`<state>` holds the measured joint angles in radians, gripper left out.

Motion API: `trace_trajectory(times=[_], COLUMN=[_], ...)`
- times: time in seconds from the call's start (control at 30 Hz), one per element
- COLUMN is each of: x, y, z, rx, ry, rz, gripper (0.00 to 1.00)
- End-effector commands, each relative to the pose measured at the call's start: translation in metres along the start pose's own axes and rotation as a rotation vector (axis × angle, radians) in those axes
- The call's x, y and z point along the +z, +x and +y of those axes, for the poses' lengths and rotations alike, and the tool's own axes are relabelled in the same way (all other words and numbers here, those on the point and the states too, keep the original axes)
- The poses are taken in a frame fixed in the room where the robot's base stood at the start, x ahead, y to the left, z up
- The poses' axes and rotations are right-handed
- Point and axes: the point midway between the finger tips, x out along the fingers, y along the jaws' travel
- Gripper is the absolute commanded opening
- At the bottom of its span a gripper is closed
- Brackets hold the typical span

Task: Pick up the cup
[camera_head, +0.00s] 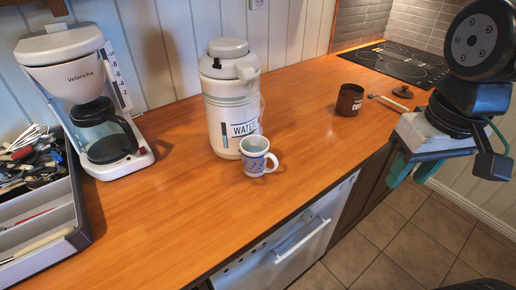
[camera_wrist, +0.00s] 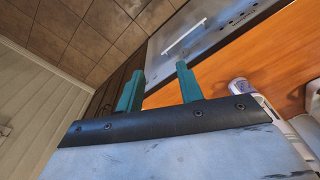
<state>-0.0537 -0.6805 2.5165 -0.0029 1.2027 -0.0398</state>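The cup (camera_head: 256,156) is a white mug with a blue pattern and a handle on its right. It stands upright on the wooden counter, just in front of the white water jug. In the wrist view, a white cup-like object (camera_wrist: 239,87) shows partly at the right, beyond my gripper's base. My gripper (camera_head: 410,175) is at the right, out past the counter's front edge and well apart from the cup. Its two teal fingers also show in the wrist view (camera_wrist: 158,84), spread apart with nothing between them.
The white water jug (camera_head: 230,110) stands right behind the cup. A coffee maker (camera_head: 64,62) and a utensil tray (camera_head: 78,236) are at the left. Counter left of the cup is clear.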

Motion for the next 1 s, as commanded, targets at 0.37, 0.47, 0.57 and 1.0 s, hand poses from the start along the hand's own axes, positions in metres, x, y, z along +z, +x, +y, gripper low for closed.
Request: trace_trajectory(times=[0.37,0.47,0.57,1.0], x=[-0.132,-0.154,-0.167,-0.172], y=[0.037,0.054,0.069,0.111], z=[-0.101,-0.134,-0.159,-0.179], rx=[-0.033,-0.039,-0.044,-0.047], ry=[-0.528,-0.641,-0.723,-0.792], rz=[-0.071,-0.083,-0.091,-0.097], gripper=[0.37,0.37,0.37,0.37])
